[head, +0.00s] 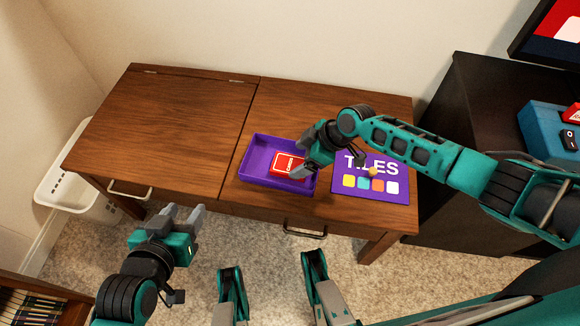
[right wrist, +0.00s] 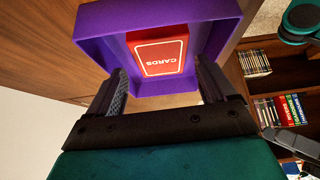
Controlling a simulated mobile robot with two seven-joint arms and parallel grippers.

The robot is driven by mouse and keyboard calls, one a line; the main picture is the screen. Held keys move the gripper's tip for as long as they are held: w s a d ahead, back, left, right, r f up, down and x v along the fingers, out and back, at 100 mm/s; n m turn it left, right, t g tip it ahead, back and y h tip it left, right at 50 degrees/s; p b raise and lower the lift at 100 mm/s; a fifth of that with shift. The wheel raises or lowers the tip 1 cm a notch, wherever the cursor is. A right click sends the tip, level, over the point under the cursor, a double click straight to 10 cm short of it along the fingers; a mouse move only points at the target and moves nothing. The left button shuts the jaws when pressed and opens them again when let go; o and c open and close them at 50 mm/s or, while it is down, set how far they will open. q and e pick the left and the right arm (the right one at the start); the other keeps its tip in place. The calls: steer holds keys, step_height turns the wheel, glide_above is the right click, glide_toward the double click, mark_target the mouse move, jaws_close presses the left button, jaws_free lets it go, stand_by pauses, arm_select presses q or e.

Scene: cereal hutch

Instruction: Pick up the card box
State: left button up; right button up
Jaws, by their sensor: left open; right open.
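The red card box (head: 286,164), labelled CARDS, lies flat inside an open purple box (head: 251,152) on the wooden desk. In the right wrist view the card box (right wrist: 158,54) sits against the floor of the purple box (right wrist: 98,25). It lies ahead of the gap between the right fingers. My right gripper (head: 300,172) is over the right side of the purple box, partly covering it. In the right wrist view the right gripper (right wrist: 160,85) is open with nothing between its fingers. My left gripper (head: 186,216) is open and empty, in front of the desk.
A purple TILES lid (head: 371,176) lies on the desk at the right, partly under my right arm. The desk's left half (head: 165,115) is clear. A white basket (head: 70,185) stands left of it. A dark cabinet (head: 480,110) with a blue box (head: 545,132) stands right.

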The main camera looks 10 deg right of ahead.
mark_target(290, 164)
steer(key=b+x, duration=0.1)
steer(key=x, duration=0.2)
steer(key=shift+w+a+f, duration=0.1)
steer(key=shift+a+f, duration=0.1)
steer(key=shift+a, duration=0.05)
steer(key=c, duration=0.9)
